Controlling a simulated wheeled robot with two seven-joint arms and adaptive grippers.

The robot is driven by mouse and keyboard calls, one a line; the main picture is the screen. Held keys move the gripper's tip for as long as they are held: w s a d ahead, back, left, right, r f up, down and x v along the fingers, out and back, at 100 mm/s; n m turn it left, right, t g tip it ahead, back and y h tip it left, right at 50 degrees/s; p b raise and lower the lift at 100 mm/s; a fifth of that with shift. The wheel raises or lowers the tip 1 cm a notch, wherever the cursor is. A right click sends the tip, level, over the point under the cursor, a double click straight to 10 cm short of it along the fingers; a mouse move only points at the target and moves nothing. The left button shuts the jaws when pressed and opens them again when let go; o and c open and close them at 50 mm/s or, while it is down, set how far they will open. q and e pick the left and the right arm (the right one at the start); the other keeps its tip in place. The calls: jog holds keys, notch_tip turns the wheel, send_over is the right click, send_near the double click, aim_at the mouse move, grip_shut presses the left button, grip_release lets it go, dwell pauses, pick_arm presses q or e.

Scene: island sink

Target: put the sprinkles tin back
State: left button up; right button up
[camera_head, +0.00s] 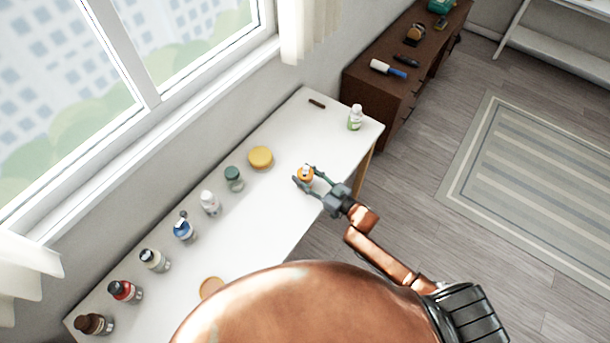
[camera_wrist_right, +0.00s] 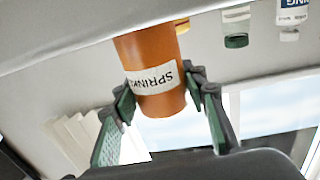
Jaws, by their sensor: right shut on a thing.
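The sprinkles tin is an orange cylinder with a white label reading "SPRINK…". In the head view the sprinkles tin (camera_head: 305,173) is at the right part of the white table, between the fingers of my right gripper (camera_head: 304,176). In the right wrist view the tin (camera_wrist_right: 160,104) appears upside down, with my right gripper's fingers (camera_wrist_right: 160,100) on either side of it. My right gripper is shut on the tin. I cannot tell whether the tin touches the table. My left gripper is not in view.
A row of containers lines the window side of the white table (camera_head: 262,212): a yellow-lidded one (camera_head: 260,157), a green-lidded jar (camera_head: 233,178), a white bottle (camera_head: 209,202) and several more. A green-white bottle (camera_head: 355,118) stands at the far end. A round wooden disc (camera_head: 211,287) lies near the front edge.

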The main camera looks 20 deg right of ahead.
jog(key=shift+f, duration=0.15)
jog(key=o, duration=1.2)
jog(key=shift+r, duration=0.2)
jog(key=v, duration=1.2)
